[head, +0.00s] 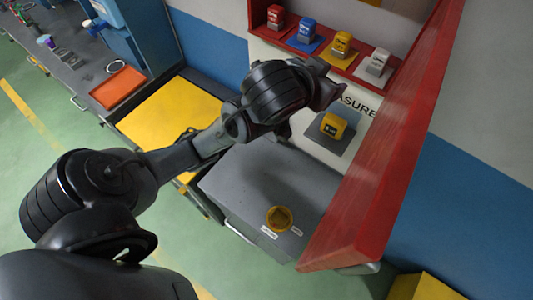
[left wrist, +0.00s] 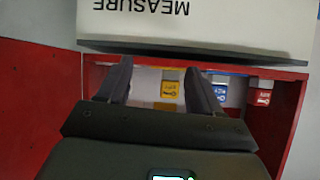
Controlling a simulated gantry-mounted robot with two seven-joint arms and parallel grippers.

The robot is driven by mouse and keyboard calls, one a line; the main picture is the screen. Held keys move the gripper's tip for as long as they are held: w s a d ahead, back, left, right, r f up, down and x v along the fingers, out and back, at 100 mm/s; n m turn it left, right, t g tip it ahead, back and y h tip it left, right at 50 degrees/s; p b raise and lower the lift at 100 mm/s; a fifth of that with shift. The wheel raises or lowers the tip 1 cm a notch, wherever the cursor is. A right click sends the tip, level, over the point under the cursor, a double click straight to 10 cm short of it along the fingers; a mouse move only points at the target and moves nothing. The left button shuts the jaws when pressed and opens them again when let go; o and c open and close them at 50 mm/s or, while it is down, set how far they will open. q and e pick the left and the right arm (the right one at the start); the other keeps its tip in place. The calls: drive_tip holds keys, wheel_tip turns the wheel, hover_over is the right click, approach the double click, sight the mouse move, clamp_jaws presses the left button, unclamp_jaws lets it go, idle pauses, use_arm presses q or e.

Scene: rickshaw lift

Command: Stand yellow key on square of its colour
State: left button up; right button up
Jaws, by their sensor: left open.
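The yellow key block (head: 341,43) stands on the red upper shelf, third in a row, on a yellowish square. In the left wrist view the yellow block (left wrist: 169,90) shows between the fingers, with its lower part near my gripper body. My left gripper (left wrist: 157,68) is open and empty, with its fingers spread toward the shelf. In the head view the left gripper (head: 329,82) is just below the row, seen partly behind its own arm. I cannot tell whether a finger touches the block. My right gripper is not in view.
A red block (head: 276,17), a blue block (head: 306,31) and a white block (head: 378,61) share the shelf. A yellow tape measure (head: 334,126) sits on a grey square below. A round yellow thing (head: 280,218) lies on the grey cabinet (head: 230,188). A red side panel (head: 385,180) rises at right.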

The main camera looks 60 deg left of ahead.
use_arm(q)
drive_tip(key=s+d+f+m+g+h, duration=0.1)
drive_tip(key=s+d+f+m+g, duration=0.15)
drive_tip(key=f, duration=0.85)
drive_tip(key=s+d+f+m+g+h, duration=0.15)
drive_tip(key=s+f, duration=0.25)
drive_tip(key=f, duration=0.6)
drive_tip(key=s+d+f+g+h, duration=0.1)
drive_tip(key=s+d+f+g, duration=0.2)
drive_tip(key=s+f, duration=0.9)
drive_tip(key=shift+f+m+g, duration=0.3)
drive_tip(key=shift+f, duration=0.05)
drive_tip(key=shift+d+r+h, duration=0.1)
drive_tip(key=shift+h, duration=0.15)
